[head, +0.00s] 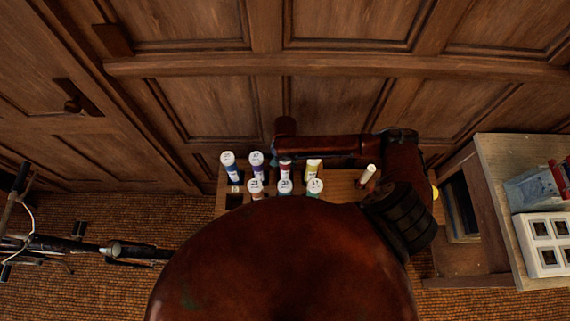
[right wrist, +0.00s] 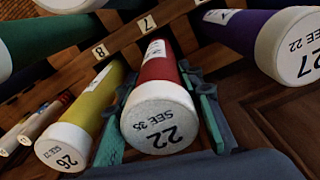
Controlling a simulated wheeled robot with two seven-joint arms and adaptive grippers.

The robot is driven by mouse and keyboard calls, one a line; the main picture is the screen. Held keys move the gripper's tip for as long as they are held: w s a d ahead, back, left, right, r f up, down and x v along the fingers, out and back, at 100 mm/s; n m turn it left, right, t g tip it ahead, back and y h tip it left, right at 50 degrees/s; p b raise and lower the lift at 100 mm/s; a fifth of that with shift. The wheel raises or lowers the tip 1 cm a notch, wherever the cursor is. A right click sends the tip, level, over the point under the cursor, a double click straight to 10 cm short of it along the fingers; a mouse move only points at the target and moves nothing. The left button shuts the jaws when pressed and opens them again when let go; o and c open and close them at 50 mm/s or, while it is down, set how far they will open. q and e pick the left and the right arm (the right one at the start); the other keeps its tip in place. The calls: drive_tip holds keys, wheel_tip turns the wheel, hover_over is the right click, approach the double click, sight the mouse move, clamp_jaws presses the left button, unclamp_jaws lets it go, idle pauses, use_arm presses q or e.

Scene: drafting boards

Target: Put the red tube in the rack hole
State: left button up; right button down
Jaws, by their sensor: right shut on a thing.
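The red tube (right wrist: 160,65) has a white cap marked 22, SEE 35. My right gripper (right wrist: 160,110) is shut on it, with teal fingers on both sides just behind the cap. In the head view the red tube (head: 286,172) stands in the back row between a purple and a yellow tube, with my right arm just behind it. The wooden rack (right wrist: 125,38) has slats numbered 7 and 8 close to the red tube's far end. I cannot tell whether that end is inside a hole. My left gripper is out of view.
A yellow tube (right wrist: 85,105) and a purple tube (right wrist: 240,32) flank the red one. Several other capped tubes stand in the rack. A panelled wall (head: 330,110) is close behind. A wooden unit (head: 500,180) stands right and a bicycle (head: 60,245) left.

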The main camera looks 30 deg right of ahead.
drive_tip(key=shift+f, duration=0.7)
drive_tip(key=c, duration=1.3)
unclamp_jaws()
wheel_tip(320, 180, up, 12)
drive_tip(key=shift+r+p, duration=0.15)
drive_tip(key=shift+p, duration=0.8)
